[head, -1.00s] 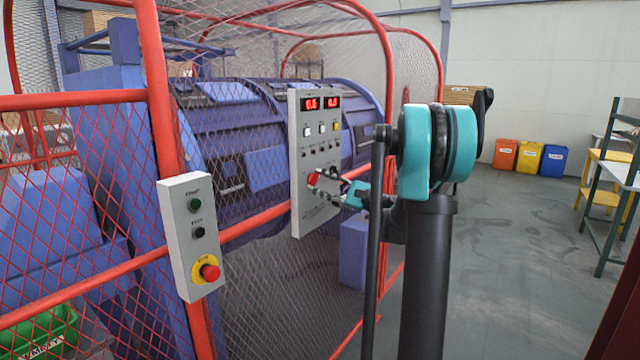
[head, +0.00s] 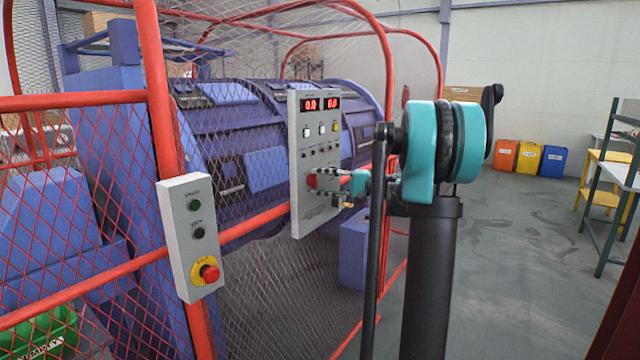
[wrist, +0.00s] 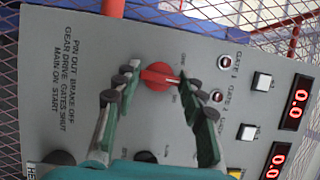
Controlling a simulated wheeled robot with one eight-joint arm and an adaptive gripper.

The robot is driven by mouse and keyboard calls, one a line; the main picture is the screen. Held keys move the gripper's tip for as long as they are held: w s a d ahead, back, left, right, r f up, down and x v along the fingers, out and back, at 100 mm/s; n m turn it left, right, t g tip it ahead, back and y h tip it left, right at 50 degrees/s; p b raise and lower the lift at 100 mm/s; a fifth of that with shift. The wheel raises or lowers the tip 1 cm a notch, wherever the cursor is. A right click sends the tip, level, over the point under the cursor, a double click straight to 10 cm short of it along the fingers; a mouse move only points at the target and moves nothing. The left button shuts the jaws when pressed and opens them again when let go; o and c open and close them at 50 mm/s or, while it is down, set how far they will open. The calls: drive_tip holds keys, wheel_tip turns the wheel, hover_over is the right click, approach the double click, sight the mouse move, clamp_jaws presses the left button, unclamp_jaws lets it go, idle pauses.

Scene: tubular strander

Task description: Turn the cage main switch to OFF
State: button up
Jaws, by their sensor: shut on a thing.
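The cage main switch is a red rotary knob (wrist: 157,77) on the grey control panel (head: 317,215). In the wrist view its pale pointer mark faces the right of the picture, with small labels close by that are too small to read. My gripper (wrist: 155,78) has one finger on each side of the knob and is shut on it. In the head view my gripper (head: 330,180) reaches the panel from the right, and its fingers partly hide the red knob (head: 312,181).
Two red displays (head: 321,104) on the panel read 0.0. Several buttons and lamps sit beneath them. A red mesh guard (head: 265,215) surrounds the purple machine. A grey box with a red emergency button (head: 209,273) hangs on a near post. Floor (head: 510,270) at right is open.

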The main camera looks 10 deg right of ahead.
drive_tip(key=shift+s+r+n+h, duration=0.1)
drive_tip(key=shift+n+h, duration=0.85)
drive_tip(key=shift+n, duration=0.95)
drive_tip(key=shift+r+n+h, duration=0.1)
drive_tip(key=shift+n+h, duration=0.85)
drive_tip(key=shift+n, duration=0.95)
drive_tip(key=o, duration=1.2)
drive_tip(key=shift+c, duration=0.2)
drive_tip(key=v, duration=1.2)
drive_tip(key=shift+s+a+f, duration=0.1)
drive_tip(key=shift+a, duration=0.05)
